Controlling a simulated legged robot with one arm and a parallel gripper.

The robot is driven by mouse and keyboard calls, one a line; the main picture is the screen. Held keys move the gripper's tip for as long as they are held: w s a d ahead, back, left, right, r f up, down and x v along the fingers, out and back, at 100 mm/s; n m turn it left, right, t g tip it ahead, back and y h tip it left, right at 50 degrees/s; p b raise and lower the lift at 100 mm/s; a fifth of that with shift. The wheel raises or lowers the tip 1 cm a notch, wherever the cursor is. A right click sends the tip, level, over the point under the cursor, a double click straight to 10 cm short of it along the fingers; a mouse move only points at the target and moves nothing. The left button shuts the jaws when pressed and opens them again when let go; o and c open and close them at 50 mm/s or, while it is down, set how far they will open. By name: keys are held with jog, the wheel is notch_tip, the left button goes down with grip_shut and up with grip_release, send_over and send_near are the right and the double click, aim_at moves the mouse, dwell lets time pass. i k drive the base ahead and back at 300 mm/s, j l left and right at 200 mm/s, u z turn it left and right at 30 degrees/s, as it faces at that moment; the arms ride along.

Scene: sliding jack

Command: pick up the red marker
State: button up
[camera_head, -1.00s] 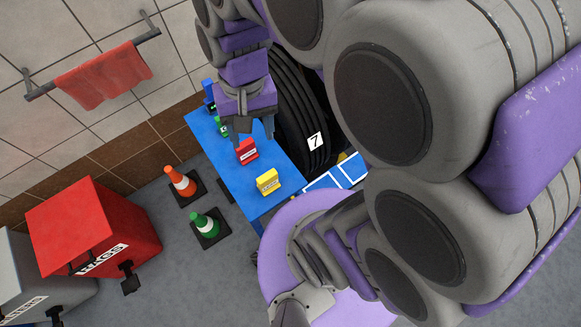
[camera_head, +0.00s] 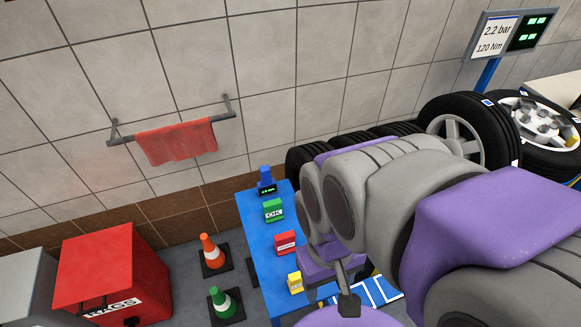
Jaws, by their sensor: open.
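The red marker (camera_head: 285,242) is a small red block with a white label. It stands on the blue table (camera_head: 258,238), between a green block (camera_head: 273,210) behind it and a yellow block (camera_head: 295,283) in front. My gripper (camera_head: 346,300) is open and only partly in view, below my purple wrist part. One grey finger with a dark tip shows to the right of the yellow block, apart from the red marker. The other finger is not clearly visible. Nothing is seen held.
A dark blue device (camera_head: 266,182) stands at the table's back end. A red rags bin (camera_head: 112,270) is farther left. Tyres (camera_head: 468,125) stand behind my arm.

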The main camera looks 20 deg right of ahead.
aim_at(284, 242)
jog(key=k, duration=0.2)
jog(key=k+u, duration=0.25)
jog(key=u, duration=0.15)
jog(key=k+j+u, duration=0.1)
jog(key=u, duration=0.35)
jog(key=k+l+u, duration=0.4)
jog(key=l+u, duration=0.2)
jog(key=l, duration=0.25)
jog(key=k+l+u, duration=0.3)
jog(key=k+l, duration=0.25)
jog(key=l, duration=0.2)
